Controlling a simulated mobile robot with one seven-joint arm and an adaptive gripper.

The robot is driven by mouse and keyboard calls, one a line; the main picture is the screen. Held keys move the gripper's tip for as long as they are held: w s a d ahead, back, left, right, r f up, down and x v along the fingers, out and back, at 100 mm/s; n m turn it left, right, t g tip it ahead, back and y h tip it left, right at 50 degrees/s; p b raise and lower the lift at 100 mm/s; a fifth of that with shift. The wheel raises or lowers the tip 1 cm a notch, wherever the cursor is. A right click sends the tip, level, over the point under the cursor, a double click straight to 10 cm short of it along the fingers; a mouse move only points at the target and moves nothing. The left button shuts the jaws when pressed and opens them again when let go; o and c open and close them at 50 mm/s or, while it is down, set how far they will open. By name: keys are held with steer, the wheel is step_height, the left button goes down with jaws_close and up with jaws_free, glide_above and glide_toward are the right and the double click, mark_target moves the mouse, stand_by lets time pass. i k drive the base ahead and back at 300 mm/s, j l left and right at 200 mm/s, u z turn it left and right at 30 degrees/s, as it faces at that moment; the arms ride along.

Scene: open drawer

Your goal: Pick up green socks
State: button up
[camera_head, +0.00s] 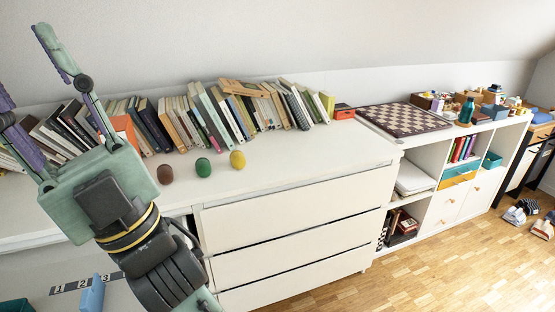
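A small rounded green bundle (203,167) sits on the white dresser top, between a brown one (165,174) and a yellow one (237,160). It may be the green socks; no other green sock shows. My gripper (20,62) is at the upper left, nearer the camera, with its fingers spread wide and pointing up and left. Nothing shows held between them. It is apart from the green bundle, which lies to the right of the gripper's body. One finger is partly cut off by the left edge.
A row of books (210,115) lines the back of the dresser (300,165), whose three visible drawer fronts look closed. A chessboard (405,119) lies on a shelf unit to the right. The dresser top right of the yellow bundle is clear. Shoes (520,212) stand on the floor at far right.

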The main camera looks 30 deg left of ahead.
mark_target(203, 166)
steer(key=i+l+z, duration=0.35)
steer(key=i, duration=0.15)
steer(key=i+z, duration=0.4)
steer(key=i+u, duration=0.25)
steer(key=u, duration=0.25)
steer(key=i+u, duration=0.25)
steer(key=u, duration=0.2)
steer(key=i+l+u, duration=0.2)
steer(key=u, duration=0.3)
steer(key=i+u, duration=0.2)
steer(key=u, duration=0.2)
steer(key=i+l+u, duration=0.2)
steer(key=u, duration=0.15)
steer(key=i+l+u, duration=0.2)
steer(key=u, duration=0.2)
steer(key=i+l+u, duration=0.15)
steer(key=u, duration=0.25)
